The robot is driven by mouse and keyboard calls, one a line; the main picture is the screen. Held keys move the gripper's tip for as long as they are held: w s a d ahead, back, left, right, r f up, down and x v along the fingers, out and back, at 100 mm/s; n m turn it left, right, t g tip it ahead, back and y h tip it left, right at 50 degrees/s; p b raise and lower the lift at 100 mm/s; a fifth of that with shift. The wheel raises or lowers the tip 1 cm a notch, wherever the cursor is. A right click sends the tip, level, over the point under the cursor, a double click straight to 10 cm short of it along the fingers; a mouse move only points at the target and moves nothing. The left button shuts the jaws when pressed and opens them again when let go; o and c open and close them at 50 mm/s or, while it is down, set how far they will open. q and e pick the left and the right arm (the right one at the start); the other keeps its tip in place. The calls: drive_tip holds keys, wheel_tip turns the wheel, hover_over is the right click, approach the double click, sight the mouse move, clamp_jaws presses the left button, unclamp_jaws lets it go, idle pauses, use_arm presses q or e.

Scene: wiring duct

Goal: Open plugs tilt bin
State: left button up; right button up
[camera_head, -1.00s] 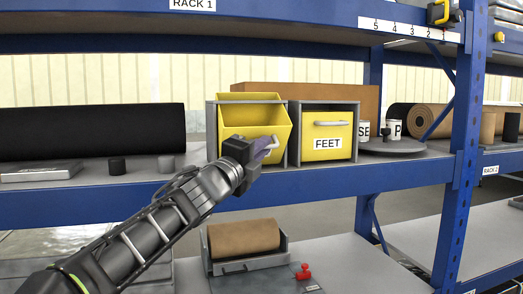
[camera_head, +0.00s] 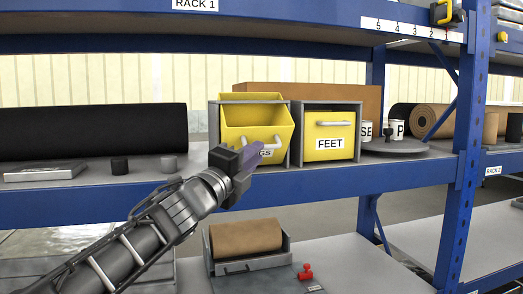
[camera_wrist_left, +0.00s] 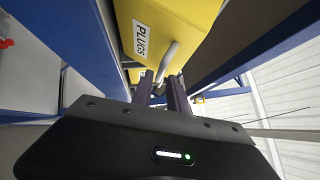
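The yellow plugs tilt bin (camera_head: 258,118) is tipped forward out of its grey housing on the shelf, its top open. Its PLUGS label and light grey handle show in the left wrist view (camera_wrist_left: 168,62); in the head view my gripper hides part of the label. My left gripper (camera_head: 258,155) is just in front of the bin, by the label and handle. In the wrist view its two dark fingers (camera_wrist_left: 161,92) stand apart with a gap between them; the handle lies just beyond the tips. Nothing shows held. My right gripper is in neither view.
The yellow FEET bin (camera_head: 328,135) stands shut to the right, close beside. A round grey turntable (camera_head: 395,147) with labelled cups is farther right. A black roll (camera_head: 90,132) lies left. A lower tray holds a brown roll (camera_head: 246,238). The upper shelf (camera_head: 280,27) is overhead.

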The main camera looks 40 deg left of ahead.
use_arm(q)
drive_tip(key=v, duration=0.3)
idle(0.6)
